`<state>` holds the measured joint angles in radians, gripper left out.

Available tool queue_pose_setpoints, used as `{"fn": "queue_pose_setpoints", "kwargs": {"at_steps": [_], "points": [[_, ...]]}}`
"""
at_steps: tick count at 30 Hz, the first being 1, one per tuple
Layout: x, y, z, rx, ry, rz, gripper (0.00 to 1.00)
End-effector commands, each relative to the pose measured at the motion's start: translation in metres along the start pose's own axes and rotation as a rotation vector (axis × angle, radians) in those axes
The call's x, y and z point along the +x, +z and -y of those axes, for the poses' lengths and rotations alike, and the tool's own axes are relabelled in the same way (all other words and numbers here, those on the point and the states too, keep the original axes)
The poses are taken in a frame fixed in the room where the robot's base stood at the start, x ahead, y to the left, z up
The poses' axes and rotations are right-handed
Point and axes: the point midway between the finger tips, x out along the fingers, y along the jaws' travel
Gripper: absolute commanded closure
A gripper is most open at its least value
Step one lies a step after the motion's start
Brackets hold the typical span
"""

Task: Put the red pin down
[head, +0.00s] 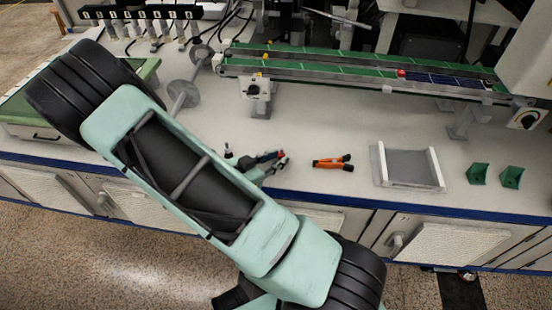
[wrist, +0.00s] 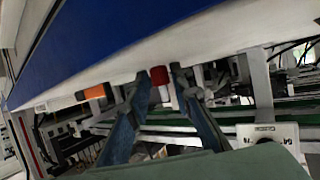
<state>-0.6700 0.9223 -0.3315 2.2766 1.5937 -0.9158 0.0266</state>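The red pin (wrist: 159,76) shows in the wrist view between the two fingertips of my gripper (wrist: 160,82). The fingers lean in toward each other and sit close on either side of it, so my gripper looks shut on the pin. The pin's end is at the white worktop; whether it touches the surface I cannot tell. In the head view my gripper (head: 279,159) is low over the front part of the bench, with a small red patch by its fingers. My arm hides part of the bench to the left.
Orange-handled pliers (head: 333,162) lie just right of my gripper. Farther right are a grey tray (head: 378,165) with white side rails and two green brackets (head: 477,174) (head: 511,177). A green conveyor (head: 330,66) runs along the back. Bare worktop lies between.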

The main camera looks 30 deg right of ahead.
Motion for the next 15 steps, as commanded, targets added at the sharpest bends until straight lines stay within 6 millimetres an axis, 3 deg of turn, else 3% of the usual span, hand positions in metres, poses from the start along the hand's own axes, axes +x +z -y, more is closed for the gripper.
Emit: {"fn": "queue_pose_setpoints", "kwargs": {"at_steps": [11,15], "points": [[-0.001,-0.001,-0.001,0.0,0.001,0.001,0.68],[-0.013,-0.004,0.0,-0.001,-0.001,0.003,0.68]]}}
